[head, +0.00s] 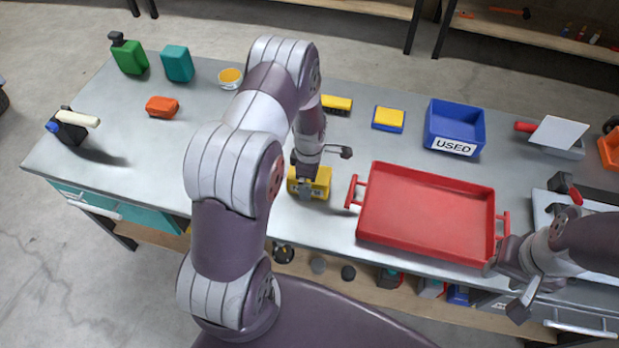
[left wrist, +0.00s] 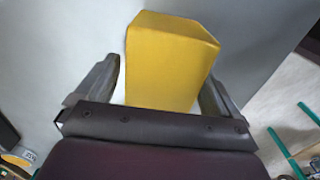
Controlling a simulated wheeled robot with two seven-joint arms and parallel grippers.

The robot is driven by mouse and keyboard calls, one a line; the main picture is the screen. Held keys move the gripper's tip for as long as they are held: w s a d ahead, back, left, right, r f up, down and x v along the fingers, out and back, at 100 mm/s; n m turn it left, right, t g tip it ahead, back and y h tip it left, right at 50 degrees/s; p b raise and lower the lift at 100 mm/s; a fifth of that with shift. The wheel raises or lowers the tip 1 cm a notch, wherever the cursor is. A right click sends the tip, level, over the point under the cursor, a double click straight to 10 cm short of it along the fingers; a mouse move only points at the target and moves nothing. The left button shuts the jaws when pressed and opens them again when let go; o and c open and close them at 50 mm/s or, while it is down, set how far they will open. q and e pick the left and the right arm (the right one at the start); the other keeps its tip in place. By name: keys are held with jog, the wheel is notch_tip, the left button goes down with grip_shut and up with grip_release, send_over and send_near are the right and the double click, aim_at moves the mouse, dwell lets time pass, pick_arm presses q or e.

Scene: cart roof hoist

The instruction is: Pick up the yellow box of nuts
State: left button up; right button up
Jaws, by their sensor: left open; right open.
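The yellow box of nuts (head: 321,183) stands on the grey bench top, just left of the red tray, partly hidden by my left gripper. My left gripper (head: 307,184) is directly over it, pointing down. In the left wrist view the yellow box (left wrist: 170,60) lies between the two open fingers of the left gripper (left wrist: 160,85), with one finger on each side. I cannot tell whether the fingers touch it. My right gripper (head: 508,290) is open and empty near the right end of the red tray, at the bench's front edge.
The red tray (head: 425,212) with handles is empty. Behind it stand a blue bin marked USED (head: 455,125) and a yellow and blue sponge-like block (head: 388,119). An orange item (head: 162,106) and green containers (head: 129,56) are at the left.

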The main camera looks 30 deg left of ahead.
pick_arm(q)
jog(key=c, duration=1.3)
